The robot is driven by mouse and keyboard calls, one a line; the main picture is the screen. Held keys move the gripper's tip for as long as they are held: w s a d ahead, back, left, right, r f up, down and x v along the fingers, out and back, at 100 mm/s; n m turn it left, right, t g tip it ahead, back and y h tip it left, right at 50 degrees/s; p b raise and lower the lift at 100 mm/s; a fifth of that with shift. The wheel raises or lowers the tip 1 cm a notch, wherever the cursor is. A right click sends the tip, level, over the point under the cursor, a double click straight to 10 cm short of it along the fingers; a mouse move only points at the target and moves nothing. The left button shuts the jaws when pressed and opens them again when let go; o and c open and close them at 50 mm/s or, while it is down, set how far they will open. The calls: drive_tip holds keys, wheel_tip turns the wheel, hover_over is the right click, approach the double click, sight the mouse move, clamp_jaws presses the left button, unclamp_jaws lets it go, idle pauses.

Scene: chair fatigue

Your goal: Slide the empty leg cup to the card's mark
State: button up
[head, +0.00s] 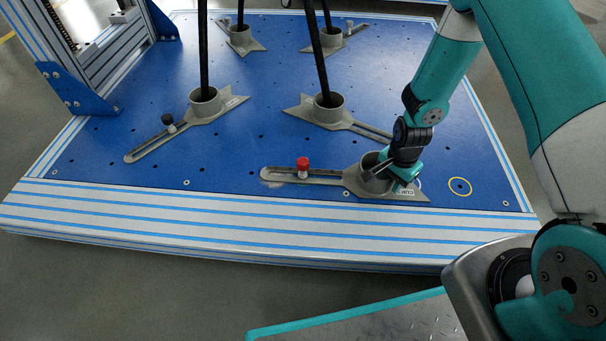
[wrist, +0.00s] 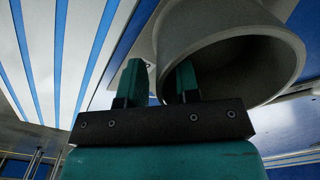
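The empty leg cup (head: 371,183) is a grey round socket on a flat slotted foot, near the front right of the blue plate. Its slot runs left to a red knob (head: 303,166). My gripper (head: 378,172) is down at the cup's rim. In the wrist view, one finger is outside the cup (wrist: 235,30) and the other inside it, with the wall between them and a gap showing beside it. A yellow ring (head: 460,187) is drawn around a hole to the cup's right. No card can be made out; a small lettered label lies on the foot.
Several other cups hold black legs, such as the left one (head: 206,103) and the middle one (head: 326,112), whose foot reaches close behind my gripper. The striped front rail (head: 230,219) borders the plate. The plate around the yellow ring is clear.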

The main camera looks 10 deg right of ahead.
drive_tip(key=shift+r+p, duration=2.75)
drive_tip(key=shift+r, duration=0.3)
drive_tip(key=shift+f, duration=0.1)
drive_tip(key=s+a+r+n+y+p, duration=0.1)
drive_tip(key=a+r+n+p, duration=0.3)
drive_tip(key=r, duration=0.9)
drive_tip(key=a+r+n+y+p, duration=0.1)
drive_tip(key=a+r+n+p, duration=0.15)
drive_tip(key=a+r, duration=0.75)
drive_tip(key=s+a+r+n+y+p, duration=0.1)
drive_tip(key=s+r+n+p, duration=0.1)
drive_tip(key=s+r+n, duration=0.5)
drive_tip(key=s+a+r+n+p, duration=0.2)
drive_tip(key=s+r, duration=0.4)
drive_tip(key=r, duration=0.6)
drive_tip(key=s+a+r+n+y+p, duration=0.1)
drive_tip(key=s+r+n+p, duration=0.1)
drive_tip(key=s+r+n, duration=0.5)
wheel_tip(320, 180, up, 39)
drive_tip(key=w+m+p, duration=0.1)
drive_tip(key=m+p, duration=0.2)
drive_tip(key=p, duration=3.4)
drive_tip(key=shift+d, duration=0.15)
